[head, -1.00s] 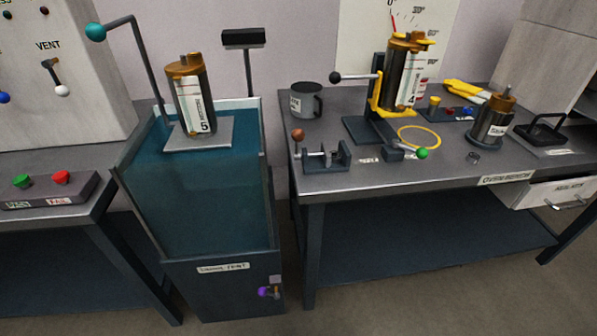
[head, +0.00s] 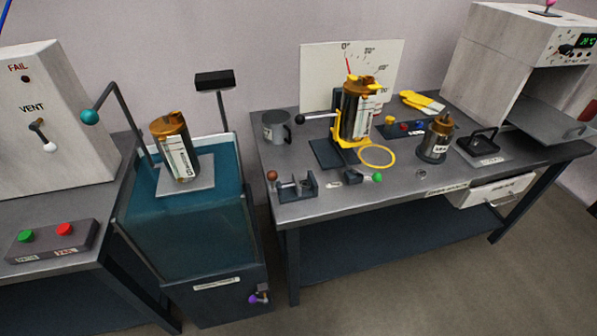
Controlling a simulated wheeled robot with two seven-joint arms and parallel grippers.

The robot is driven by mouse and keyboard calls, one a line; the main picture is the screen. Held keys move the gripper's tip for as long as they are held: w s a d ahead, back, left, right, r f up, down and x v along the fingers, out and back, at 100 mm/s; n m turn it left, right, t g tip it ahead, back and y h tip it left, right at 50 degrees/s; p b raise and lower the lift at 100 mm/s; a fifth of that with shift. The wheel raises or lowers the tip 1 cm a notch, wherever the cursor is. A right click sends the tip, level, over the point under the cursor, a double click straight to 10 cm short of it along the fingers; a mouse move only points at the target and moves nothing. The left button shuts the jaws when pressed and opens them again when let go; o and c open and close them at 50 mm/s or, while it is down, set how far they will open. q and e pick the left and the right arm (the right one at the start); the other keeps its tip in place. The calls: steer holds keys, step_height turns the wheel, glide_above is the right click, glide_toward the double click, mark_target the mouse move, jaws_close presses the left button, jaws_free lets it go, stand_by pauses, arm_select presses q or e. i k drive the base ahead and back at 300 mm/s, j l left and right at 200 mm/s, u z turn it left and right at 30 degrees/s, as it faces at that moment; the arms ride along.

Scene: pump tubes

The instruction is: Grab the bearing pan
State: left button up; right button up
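Neither of my grippers is in view, and nothing touches the pan.
A brass-capped tube (head: 360,112) stands in a yellow clamp. Another tube (head: 177,155) stands on the blue water tank (head: 180,235). Floor before the bench is clear.

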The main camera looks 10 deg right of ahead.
mark_target(486, 147)
steer(key=z, duration=1.7)
